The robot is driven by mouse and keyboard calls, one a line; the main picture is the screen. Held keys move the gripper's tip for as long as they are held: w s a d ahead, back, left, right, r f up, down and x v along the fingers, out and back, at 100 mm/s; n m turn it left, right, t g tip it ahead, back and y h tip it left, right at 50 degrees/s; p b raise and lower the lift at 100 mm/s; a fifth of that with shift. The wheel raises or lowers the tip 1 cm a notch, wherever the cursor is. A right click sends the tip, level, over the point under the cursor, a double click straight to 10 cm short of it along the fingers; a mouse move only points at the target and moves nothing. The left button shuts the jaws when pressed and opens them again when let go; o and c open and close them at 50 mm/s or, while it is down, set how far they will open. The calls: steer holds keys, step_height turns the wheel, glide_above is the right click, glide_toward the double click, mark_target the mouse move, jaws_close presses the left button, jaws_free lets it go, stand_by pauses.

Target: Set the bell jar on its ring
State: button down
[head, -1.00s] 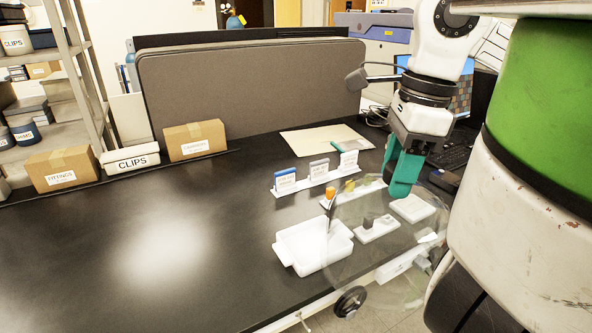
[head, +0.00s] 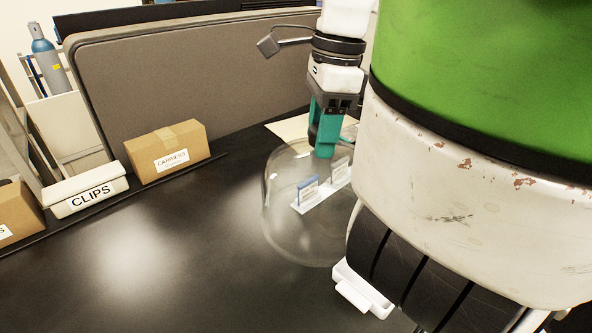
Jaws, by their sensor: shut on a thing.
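The bell jar (head: 276,215) is a large clear dome in the middle of the head view, upright or nearly so. My gripper (head: 326,140), with teal fingers, is at its top and shut on it, though the fingers cover the grip point. The black bench shows through the glass. The jar seems held above the bench, but its lower right side is hidden behind my green and white arm link. I cannot make out the ring in this view.
A blue card (head: 308,189) and a pale card stand in a white holder, seen through the jar. A white tray (head: 350,293) lies at the front edge, partly hidden. A CLIPS box (head: 88,190) and a cardboard box (head: 167,150) stand at the back left.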

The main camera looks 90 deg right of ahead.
mark_target(275, 157)
steer(key=w+d+f+p, duration=0.1)
steer(key=w, duration=0.1)
steer(key=w+d+f, duration=0.1)
steer(key=w+d, duration=0.1)
steer(key=w+d+f+p, duration=0.1)
steer(key=w, duration=0.2)
steer(key=shift+d+p, duration=0.3)
steer(key=shift+d, duration=0.1)
steer(key=w+d+f+p, duration=0.2)
steer(key=w+d+f, duration=0.1)
steer(key=f, duration=0.6)
steer(key=shift+w+d+f, duration=0.15)
steer(key=shift+w+f, duration=0.25)
steer(key=shift+w, duration=0.25)
steer(key=shift+f, duration=0.2)
steer(key=c, duration=0.5)
jaws_free()
steer(key=shift+c, duration=0.2)
steer(key=shift+r, duration=0.15)
